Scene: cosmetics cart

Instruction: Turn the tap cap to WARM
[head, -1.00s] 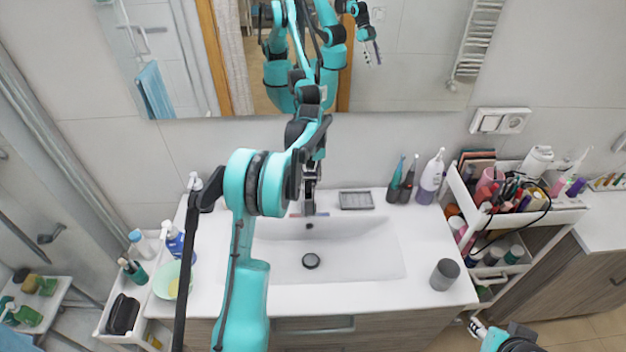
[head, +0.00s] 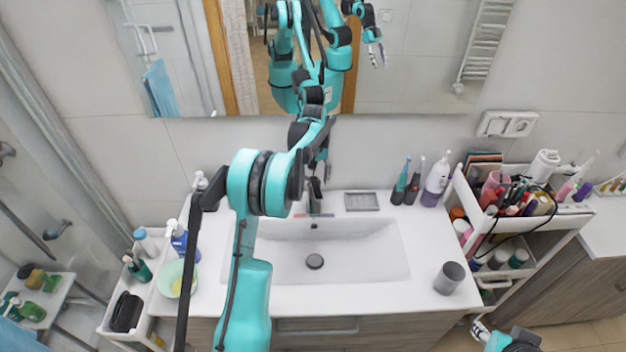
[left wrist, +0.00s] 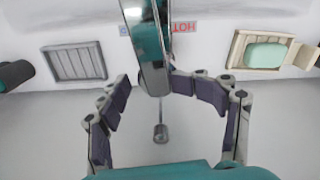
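The chrome tap (head: 315,192) stands at the back rim of the white washbasin (head: 385,250). In the left wrist view the tap (left wrist: 147,45) is a shiny upright shape with teal reflections. A blue label (left wrist: 125,31) and a red HOT label (left wrist: 182,28), upside down, lie on either side of it. My left gripper (head: 320,160) is just above the tap in the head view. In the left wrist view my left gripper (left wrist: 150,80) has its fingers apart, one on each side of the tap; contact cannot be told. My right gripper (head: 480,330) shows only partly at the bottom right.
A soap dish (head: 361,201) lies right of the tap, with toothbrushes and a white bottle (head: 436,180) beyond. A grey cup (head: 449,278) stands at the front right. Soap bottles (head: 178,240) and a pale green bowl (head: 171,279) are at the left. A mirror (head: 420,60) hangs behind.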

